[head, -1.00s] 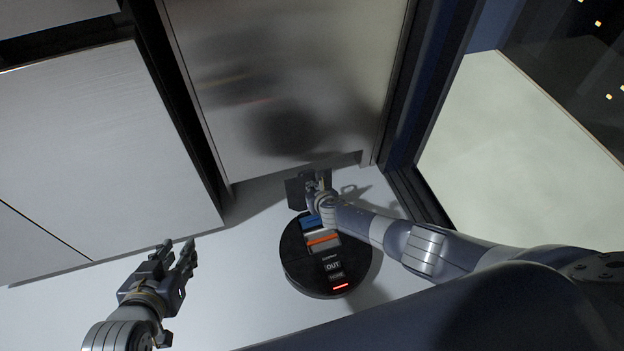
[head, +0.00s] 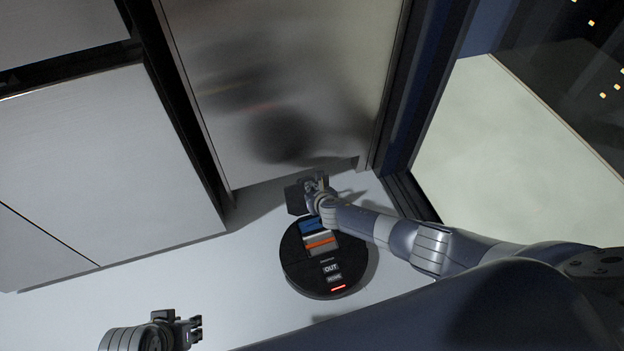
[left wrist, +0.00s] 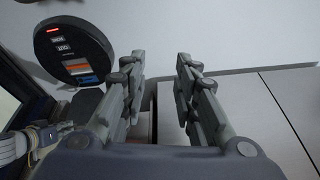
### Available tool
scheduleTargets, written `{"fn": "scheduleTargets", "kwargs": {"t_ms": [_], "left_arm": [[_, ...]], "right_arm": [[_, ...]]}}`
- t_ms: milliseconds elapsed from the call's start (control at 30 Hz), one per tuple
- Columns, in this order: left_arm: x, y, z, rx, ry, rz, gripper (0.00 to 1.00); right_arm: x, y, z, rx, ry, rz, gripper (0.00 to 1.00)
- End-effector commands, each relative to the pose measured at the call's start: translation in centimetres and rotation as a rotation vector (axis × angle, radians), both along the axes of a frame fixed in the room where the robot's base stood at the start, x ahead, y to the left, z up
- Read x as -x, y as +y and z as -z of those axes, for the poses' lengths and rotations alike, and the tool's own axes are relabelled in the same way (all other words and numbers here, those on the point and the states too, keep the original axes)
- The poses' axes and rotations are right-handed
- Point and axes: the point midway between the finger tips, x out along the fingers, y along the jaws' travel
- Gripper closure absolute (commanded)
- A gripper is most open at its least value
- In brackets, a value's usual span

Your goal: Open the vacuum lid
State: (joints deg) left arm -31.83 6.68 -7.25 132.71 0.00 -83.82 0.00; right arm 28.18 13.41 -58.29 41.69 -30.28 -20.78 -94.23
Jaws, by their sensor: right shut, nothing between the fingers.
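The robot vacuum (head: 302,273) is a round black disc on the floor, with blue, grey and orange bands, an "OUT" label and a red light. It also shows in the left wrist view (left wrist: 98,44). A dark flat piece (head: 294,199) stands at its far end; I cannot tell whether it is the raised lid or a dock. My right gripper (head: 316,181) is shut and empty at that far end, beside the dark piece; contact is unclear. My left gripper (head: 197,328) is open and empty, left of the vacuum and nearer me; its spread fingers show in the left wrist view (left wrist: 160,62).
A shiny metal panel (head: 290,80) stands behind the vacuum. Pale cabinet fronts (head: 100,160) are on the left. A dark window frame (head: 405,185) is close on the right. Bare floor (head: 235,275) lies left of the vacuum.

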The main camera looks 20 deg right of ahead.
Motion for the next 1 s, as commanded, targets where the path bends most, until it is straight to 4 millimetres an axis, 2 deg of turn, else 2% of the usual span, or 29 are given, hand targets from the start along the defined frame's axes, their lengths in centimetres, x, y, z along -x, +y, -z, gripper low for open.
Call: {"fn": "scheduleTargets", "kwargs": {"t_ms": [267, 600, 800, 1000], "left_arm": [[-0.5, -0.2, 4.2, -0.001, 0.023, 0.003, 0.72], [-0.1, -0.2, 9.1, -0.002, 0.049, 0.008, 0.72], [0.3, -0.2, 11.1, -0.003, 0.058, 0.01, 0.72], [0.5, -0.2, 11.9, -0.003, 0.061, 0.011, 0.72]], "right_arm": [[0.1, -0.1, -1.6, 0.001, -0.001, 0.001, 1.0], [0.2, 0.0, -3.4, -0.001, -0.001, 0.001, 1.0], [0.3, 0.0, -4.0, 0.0, -0.001, 0.0, 1.0], [0.3, 0.0, -4.2, 0.0, 0.0, 0.0, 1.0]]}}
